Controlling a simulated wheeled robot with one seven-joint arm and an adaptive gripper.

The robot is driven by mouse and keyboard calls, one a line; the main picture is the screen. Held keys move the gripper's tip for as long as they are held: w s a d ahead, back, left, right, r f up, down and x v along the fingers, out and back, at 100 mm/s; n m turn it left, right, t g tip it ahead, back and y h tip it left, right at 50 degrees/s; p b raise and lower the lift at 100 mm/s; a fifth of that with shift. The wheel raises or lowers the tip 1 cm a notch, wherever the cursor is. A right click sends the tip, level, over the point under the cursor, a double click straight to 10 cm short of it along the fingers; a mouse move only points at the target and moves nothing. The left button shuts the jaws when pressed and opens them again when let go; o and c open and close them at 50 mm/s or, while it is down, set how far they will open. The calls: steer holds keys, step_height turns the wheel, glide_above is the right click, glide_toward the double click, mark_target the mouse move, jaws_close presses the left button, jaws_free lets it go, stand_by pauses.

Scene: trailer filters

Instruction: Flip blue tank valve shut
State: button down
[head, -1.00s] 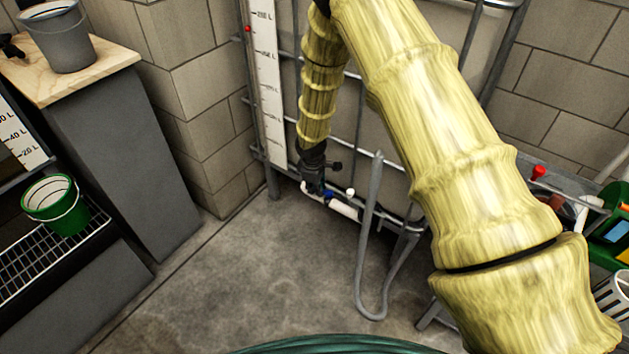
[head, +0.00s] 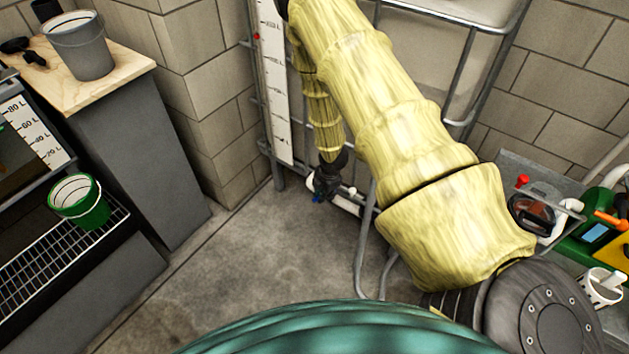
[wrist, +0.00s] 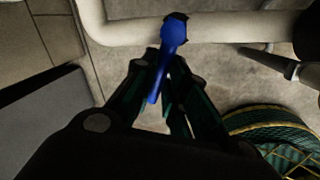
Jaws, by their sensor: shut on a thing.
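The blue tank valve handle (wrist: 172,38) sits on a white pipe (wrist: 125,32) in the wrist view. The handle points down and slightly left, roughly crosswise to the pipe. My gripper (wrist: 164,68) is shut on the handle, with a dark finger on each side and the handle's free end between them. In the head view my gripper (head: 325,182) is low beside the tank, at the pipe. A small bit of the blue handle (head: 318,196) shows there; the rest is hidden by my gripper.
The tank (head: 430,55) stands in a grey metal cage against a block wall. A bent metal tube hangs near the pipe. A green bucket (head: 80,203) and grey bucket (head: 80,45) are at left. The floor (head: 240,270) between is clear.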

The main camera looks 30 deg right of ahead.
steer(key=shift+s+d+n+y+p, duration=0.2)
steer(key=shift+s+n+p, duration=0.25)
steer(key=shift+n, duration=0.6)
steer(key=shift+s+d+n+y+p, duration=0.15)
steer(key=shift+s+n+p, duration=0.25)
steer(key=shift+n, duration=0.65)
steer(key=shift+a, duration=0.1)
steer(key=c, duration=1.4)
jaws_free()
steer(key=shift+c, duration=0.2)
steer(key=shift+r, duration=0.1)
steer(key=v, duration=1.1)
steer(key=shift+r, duration=0.4)
